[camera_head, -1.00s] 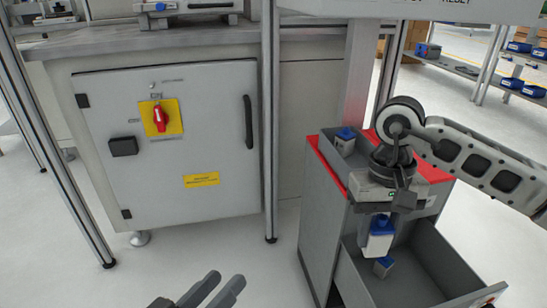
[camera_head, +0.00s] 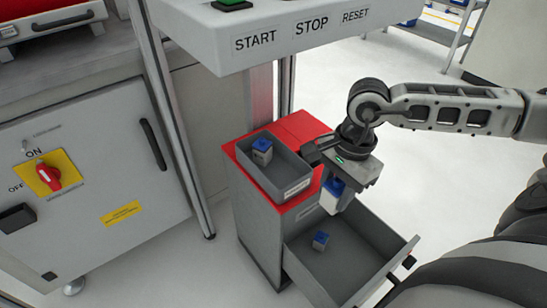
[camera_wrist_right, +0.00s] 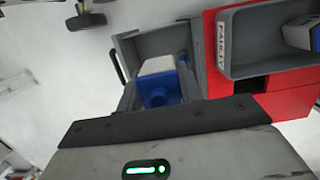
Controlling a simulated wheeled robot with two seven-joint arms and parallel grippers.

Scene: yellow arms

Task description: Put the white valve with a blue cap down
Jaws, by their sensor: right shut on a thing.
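My right gripper (camera_head: 343,178) is shut on a white valve with a blue cap (camera_head: 331,197), held over the inner part of the open grey drawer (camera_head: 362,246). The held valve (camera_wrist_right: 158,76) also shows in the wrist view, hanging beyond the gripper body with the drawer (camera_wrist_right: 127,46) behind it. A second blue-capped valve (camera_head: 320,241) lies on the drawer floor. My left gripper is out of view.
The red-topped cabinet (camera_head: 300,126) carries the tray, close to the left of my gripper. A START/STOP/RESET panel (camera_head: 296,38) overhangs at the back. A control box with a red switch (camera_head: 48,176) stands at left. The drawer floor has free room.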

